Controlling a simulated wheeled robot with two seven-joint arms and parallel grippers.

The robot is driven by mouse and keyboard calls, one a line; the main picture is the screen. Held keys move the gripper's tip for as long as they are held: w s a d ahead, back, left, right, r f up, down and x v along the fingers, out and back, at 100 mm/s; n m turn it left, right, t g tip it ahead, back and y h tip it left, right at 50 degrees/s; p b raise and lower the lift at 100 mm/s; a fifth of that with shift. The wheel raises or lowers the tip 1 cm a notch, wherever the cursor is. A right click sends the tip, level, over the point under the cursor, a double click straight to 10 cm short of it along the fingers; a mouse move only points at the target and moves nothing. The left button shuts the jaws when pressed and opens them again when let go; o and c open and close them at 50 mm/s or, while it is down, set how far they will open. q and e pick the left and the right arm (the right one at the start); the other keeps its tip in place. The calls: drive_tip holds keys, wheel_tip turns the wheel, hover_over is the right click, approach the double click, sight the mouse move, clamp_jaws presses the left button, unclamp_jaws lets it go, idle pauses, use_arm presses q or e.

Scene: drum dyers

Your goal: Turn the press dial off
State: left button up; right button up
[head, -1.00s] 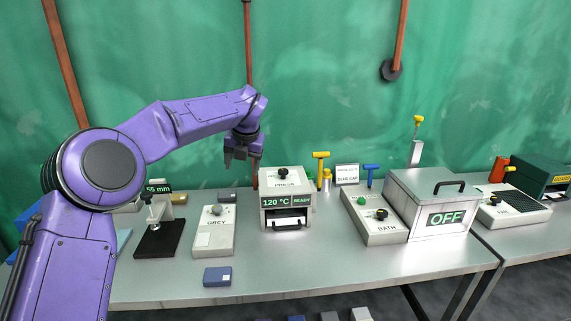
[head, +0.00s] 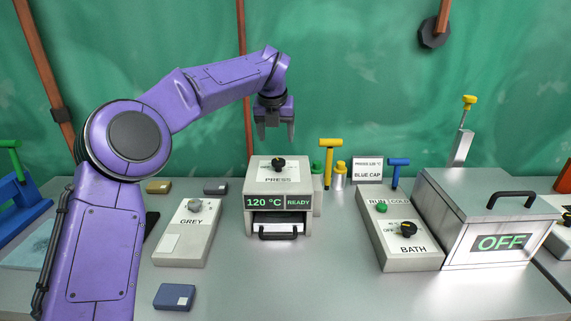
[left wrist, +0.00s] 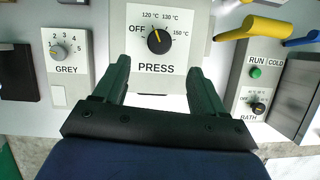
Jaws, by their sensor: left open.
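The press (head: 262,180) is a white box on the table with a black dial (head: 279,163) on its top. Its display reads 120 °C and READY. In the left wrist view, the dial (left wrist: 159,40) has marks OFF, 120, 130 and 150 °C, and its pointer line tilts up and slightly left, toward the 120 °C mark. My left gripper (head: 275,133) is open and empty, above the press and apart from the dial. In the left wrist view, the fingers (left wrist: 157,72) spread to either side of the PRESS label, with the dial beyond their tips. My right gripper is not in view.
The GREY box (head: 187,232) stands left of the press. Yellow (head: 328,160) and blue (head: 397,172) T-handled tools and a small sign (head: 367,169) stand right. The bath control box (head: 405,235) and metal bath reading OFF (head: 480,215) are farther right.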

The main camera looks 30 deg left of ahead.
sight(278, 160)
use_arm(q)
drive_tip(key=p+x, duration=0.2)
drive_tip(key=x, duration=0.7)
drive_tip(key=shift+w+a+f, duration=0.1)
drive_tip(key=shift+a+f, duration=0.05)
drive_tip(key=shift+f, duration=0.25)
drive_tip(key=shift+w+f, duration=0.1)
drive_tip(key=shift+f, duration=0.2)
drive_tip(key=shift+c, duration=0.3)
drive_tip(key=c, duration=1)
